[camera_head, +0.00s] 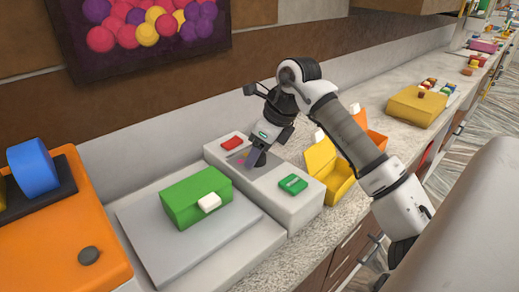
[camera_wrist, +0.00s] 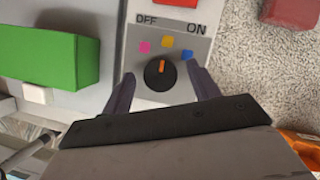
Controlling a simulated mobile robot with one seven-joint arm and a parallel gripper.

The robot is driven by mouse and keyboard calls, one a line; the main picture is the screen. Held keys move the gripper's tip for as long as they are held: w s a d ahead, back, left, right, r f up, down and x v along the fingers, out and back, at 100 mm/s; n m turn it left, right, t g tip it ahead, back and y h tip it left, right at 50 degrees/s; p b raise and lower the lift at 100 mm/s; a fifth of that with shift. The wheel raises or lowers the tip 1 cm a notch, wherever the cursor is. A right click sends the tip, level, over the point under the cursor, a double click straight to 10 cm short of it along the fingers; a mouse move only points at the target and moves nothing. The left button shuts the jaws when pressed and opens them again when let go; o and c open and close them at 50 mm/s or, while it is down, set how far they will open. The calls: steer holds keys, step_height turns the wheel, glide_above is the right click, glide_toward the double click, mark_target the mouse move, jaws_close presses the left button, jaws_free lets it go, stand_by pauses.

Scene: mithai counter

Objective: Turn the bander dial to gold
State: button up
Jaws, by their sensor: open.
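The bander is a long white-grey box (camera_head: 290,205) on the counter, with a red block and a green block on top. Its dial (camera_wrist: 160,75) is a round black knob with an orange pointer, on a grey panel marked OFF and ON. Pink, gold (camera_wrist: 167,41) and blue marks arc above the knob. The pointer points up, roughly at the gold mark. My gripper (camera_wrist: 162,77) is open, with one finger on each side of the dial; I cannot tell whether they touch it. In the head view my gripper (camera_head: 252,160) hides the dial.
A green box (camera_head: 190,200) with a white tab sits on a grey slab (camera_head: 165,262) left of the bander. An orange machine (camera_head: 30,250) with a blue roll stands far left. Open yellow (camera_head: 335,178) and orange boxes stand to the right, close to my arm.

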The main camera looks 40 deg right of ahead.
steer(key=b+v, duration=0.1)
steer(key=v, duration=1.3)
steer(key=shift+b, duration=0.35)
steer(key=shift+f, duration=0.1)
